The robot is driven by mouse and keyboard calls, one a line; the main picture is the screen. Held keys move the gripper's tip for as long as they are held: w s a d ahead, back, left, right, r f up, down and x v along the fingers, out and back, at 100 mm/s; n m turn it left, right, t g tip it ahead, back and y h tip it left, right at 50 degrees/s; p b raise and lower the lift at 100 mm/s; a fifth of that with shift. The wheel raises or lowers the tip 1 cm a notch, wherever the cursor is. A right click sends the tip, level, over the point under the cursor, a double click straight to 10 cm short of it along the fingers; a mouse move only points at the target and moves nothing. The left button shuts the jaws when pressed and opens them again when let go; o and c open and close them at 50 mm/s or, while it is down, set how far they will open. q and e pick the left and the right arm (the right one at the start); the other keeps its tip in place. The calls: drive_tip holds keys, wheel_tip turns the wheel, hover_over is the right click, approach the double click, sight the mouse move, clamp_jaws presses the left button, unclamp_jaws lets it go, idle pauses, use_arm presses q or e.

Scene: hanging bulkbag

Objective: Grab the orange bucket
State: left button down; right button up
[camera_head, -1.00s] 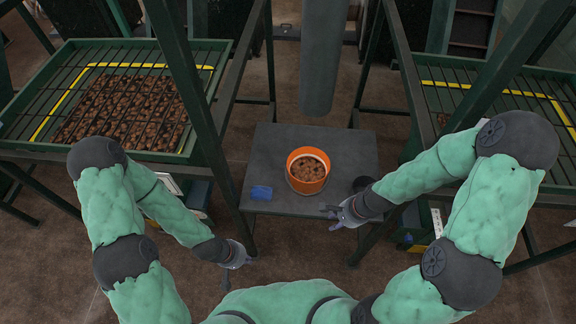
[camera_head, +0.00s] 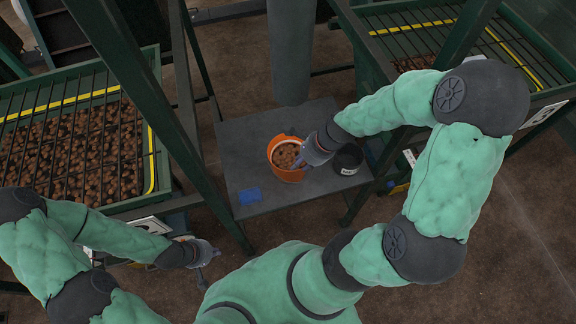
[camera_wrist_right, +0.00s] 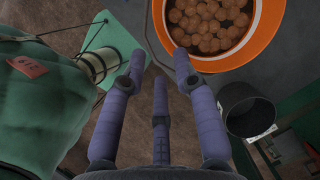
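The orange bucket (camera_head: 287,177), filled with brown lumps, stands upright on a grey platform (camera_head: 235,145). In the right wrist view its orange rim (camera_wrist_right: 264,38) fills the upper right, with a thin wire, apparently its handle, curving at its left. My right gripper (camera_head: 306,159) is at the bucket's right side in the head view, partly covering it. In the right wrist view its three fingers (camera_wrist_right: 160,95) are spread, with nothing between them. Whether a fingertip touches the rim is unclear. My left gripper (camera_head: 207,262) is lower left, away from the platform, fingers apart and empty.
A black cup with a white label (camera_head: 347,170) stands right of the bucket, close to my right gripper. A blue item (camera_head: 250,196) lies front left on the platform. Green frame posts and grated trays (camera_head: 150,160) flank both sides. A grey hanging column (camera_head: 290,50) is behind.

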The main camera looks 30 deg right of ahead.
drive_tip(key=b+x, duration=0.1)
drive_tip(key=x, duration=0.1)
drive_tip(key=b+x, duration=0.1)
drive_tip(key=x, duration=0.2)
drive_tip(key=b+x, duration=0.1)
drive_tip(key=x, duration=0.2)
drive_tip(key=shift+w+d, duration=0.25)
drive_tip(key=shift+w, duration=0.15)
